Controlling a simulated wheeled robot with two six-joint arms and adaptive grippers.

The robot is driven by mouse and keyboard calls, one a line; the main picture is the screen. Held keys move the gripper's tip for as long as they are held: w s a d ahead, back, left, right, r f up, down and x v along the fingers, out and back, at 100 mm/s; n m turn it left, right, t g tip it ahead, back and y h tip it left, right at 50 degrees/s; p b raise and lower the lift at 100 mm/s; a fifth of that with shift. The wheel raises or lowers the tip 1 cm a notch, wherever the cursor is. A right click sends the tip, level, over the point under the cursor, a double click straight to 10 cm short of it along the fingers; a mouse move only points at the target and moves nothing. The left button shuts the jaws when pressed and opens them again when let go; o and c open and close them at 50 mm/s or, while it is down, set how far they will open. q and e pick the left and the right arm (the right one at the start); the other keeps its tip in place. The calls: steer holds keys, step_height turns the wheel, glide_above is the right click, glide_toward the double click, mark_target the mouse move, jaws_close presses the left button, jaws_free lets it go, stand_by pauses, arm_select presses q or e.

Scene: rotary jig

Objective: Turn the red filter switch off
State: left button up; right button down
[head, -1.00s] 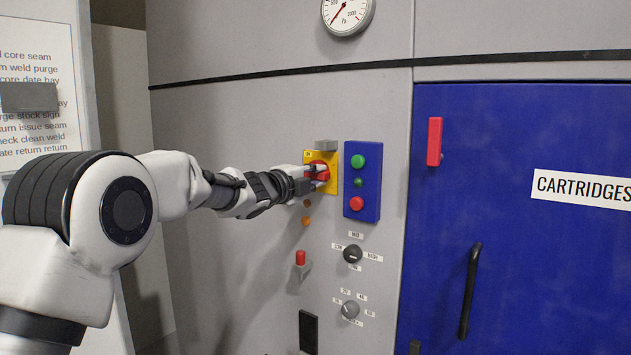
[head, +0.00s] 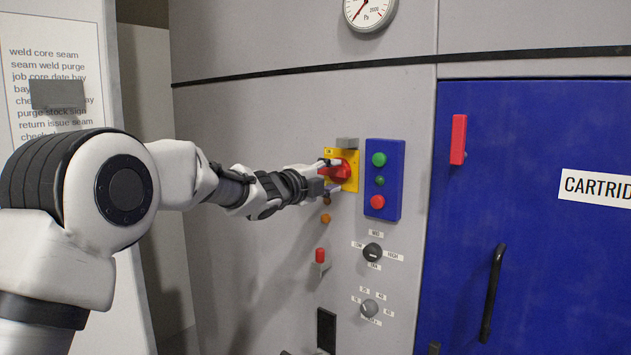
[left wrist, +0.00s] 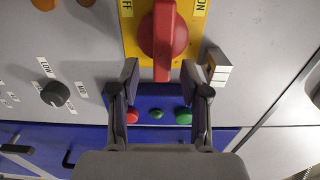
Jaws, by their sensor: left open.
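The red filter switch (head: 341,171) is a rotary handle on a yellow plate (head: 355,183) on the grey cabinet front. In the left wrist view the switch (left wrist: 163,38) shows its bar upright in the picture, between an OFF label (left wrist: 126,8) at upper left and an ON label (left wrist: 200,6) at upper right. My left gripper (head: 335,175) is at the switch, with its fingers open. In the left wrist view the gripper (left wrist: 159,66) has one finger on each side of the bar's lower end, with gaps visible. My right gripper is not in view.
A blue panel (head: 383,215) with green and red buttons is close on the right. A blue cartridges door (head: 560,130) is farther right.

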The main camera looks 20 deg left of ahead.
arm_select(q)
steer(key=v, duration=0.9)
steer(key=shift+s, duration=0.25)
steer(key=shift+r, duration=0.1)
